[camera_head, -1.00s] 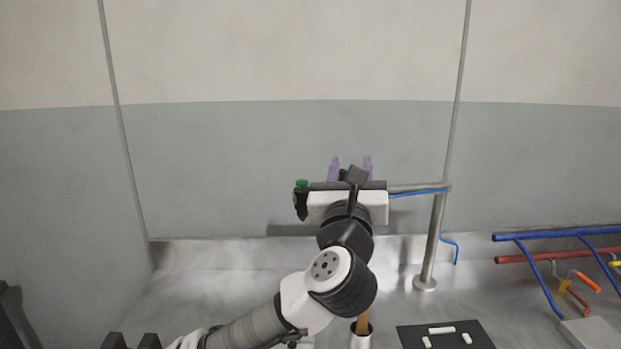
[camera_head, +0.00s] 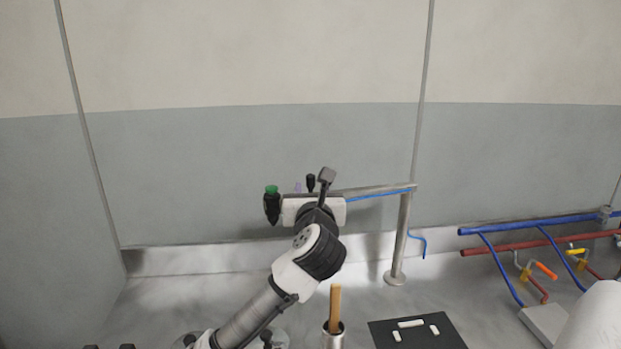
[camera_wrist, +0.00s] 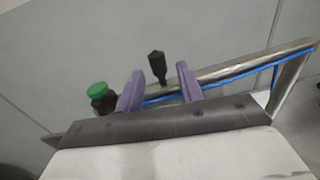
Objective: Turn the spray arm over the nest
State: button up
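The spray arm (camera_head: 376,191) is a steel tube with a blue hose, standing out leftward from a post (camera_head: 401,240). A green-capped black bottle-like part (camera_head: 271,205) is at its left end, and a black knob (camera_head: 310,183) stands up from the tube. My gripper (camera_wrist: 158,84) is at the tube, with its purple fingers apart. In the wrist view the knob (camera_wrist: 157,67) shows between the fingers with gaps beside it. In the head view my wrist hides most of the fingers. A dark plate with white blocks (camera_head: 440,338) lies right of my arm; it may be the nest.
A metal cup (camera_head: 333,341) holding a wooden handle stands beside my forearm. Blue pipes (camera_head: 540,225) and a red pipe (camera_head: 500,247) with valve handles are at the right. A white rounded shape (camera_head: 598,320) fills the lower right corner. A wall stands behind the spray arm.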

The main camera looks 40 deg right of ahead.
aim_at(311, 187)
jog(key=shift+p+x, duration=0.3)
jog(key=shift+x, duration=1.35)
grip_shut()
